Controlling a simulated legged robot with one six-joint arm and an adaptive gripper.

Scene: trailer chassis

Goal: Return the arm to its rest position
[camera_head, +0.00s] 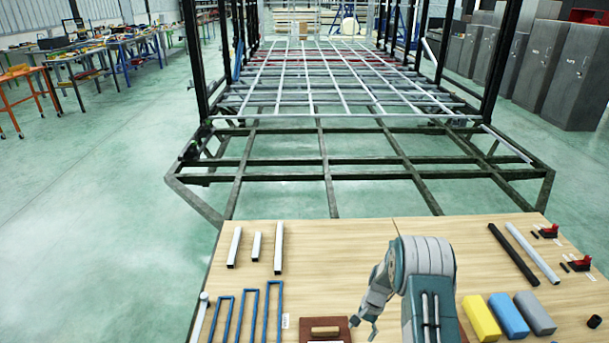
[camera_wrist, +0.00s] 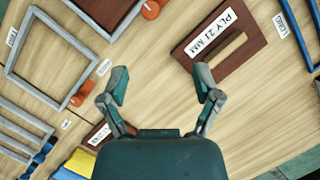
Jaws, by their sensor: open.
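My gripper (camera_wrist: 160,88) is open in the wrist view, with its two fingers spread apart and nothing between them but bare wood. In the head view my arm stands over the wooden table (camera_head: 350,240), and my gripper (camera_head: 362,325) hangs low at its left side, partly cut by its own links. A reddish-brown plate with a wooden handle (camera_head: 325,329) lies just left of my gripper. The wrist view shows this plate (camera_wrist: 205,50), labelled "PLY 21 MM", beyond the right finger and apart from it.
Blue frames (camera_head: 247,312) and white bars (camera_head: 278,248) lie at the left of the table. Yellow (camera_head: 481,318) and blue (camera_head: 509,316) blocks lie at the right, near a dark bar (camera_head: 514,255). The trailer chassis (camera_head: 330,175) stands behind.

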